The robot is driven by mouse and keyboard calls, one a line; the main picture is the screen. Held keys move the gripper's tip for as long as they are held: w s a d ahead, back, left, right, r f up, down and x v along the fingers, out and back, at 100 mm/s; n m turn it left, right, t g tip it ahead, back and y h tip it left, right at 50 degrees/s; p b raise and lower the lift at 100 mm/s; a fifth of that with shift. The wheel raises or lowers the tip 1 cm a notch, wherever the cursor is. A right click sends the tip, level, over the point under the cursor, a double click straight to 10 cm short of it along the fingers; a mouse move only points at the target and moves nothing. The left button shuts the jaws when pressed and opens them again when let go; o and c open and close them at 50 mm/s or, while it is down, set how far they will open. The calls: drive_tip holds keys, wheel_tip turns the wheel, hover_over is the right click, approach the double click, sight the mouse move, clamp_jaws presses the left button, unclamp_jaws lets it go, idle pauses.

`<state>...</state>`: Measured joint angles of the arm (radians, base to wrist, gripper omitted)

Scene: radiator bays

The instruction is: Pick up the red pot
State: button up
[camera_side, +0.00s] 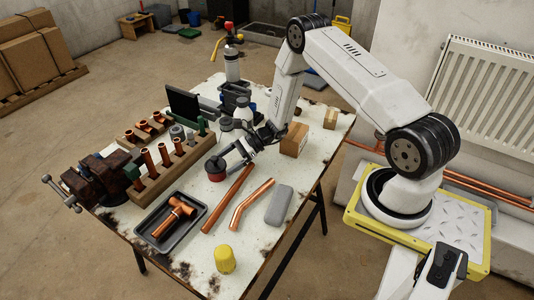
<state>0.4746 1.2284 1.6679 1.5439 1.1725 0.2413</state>
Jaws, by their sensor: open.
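The red pot (216,174) is a small, low round pot with a dark top, on the white worktable (262,225) in front of the wooden rack of copper fittings. My gripper (223,163) is open and reaches down and left to the pot. Its fingertips are right at the pot, overlapping it in this view. I cannot tell whether the fingers touch the pot. Part of the pot's top is hidden by the fingers.
Copper pipes (227,198) lie just in front of the pot. A grey tray (148,221) holds a copper fitting. A wooden rack (151,192), cardboard box (294,140), grey block (279,205) and yellow cap (225,259) stand around. The front right of the table is mostly clear.

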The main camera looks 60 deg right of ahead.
sight(221, 162)
drive_tip(key=shift+x, duration=2.3)
clamp_jaws()
drive_tip(key=shift+r, duration=0.1)
drive_tip(key=shift+r, duration=0.6)
drive_tip(key=s+r, duration=1.1)
drive_tip(key=s, duration=0.3)
drive_tip(key=shift+a+r, duration=0.2)
drive_tip(key=shift+r, duration=0.1)
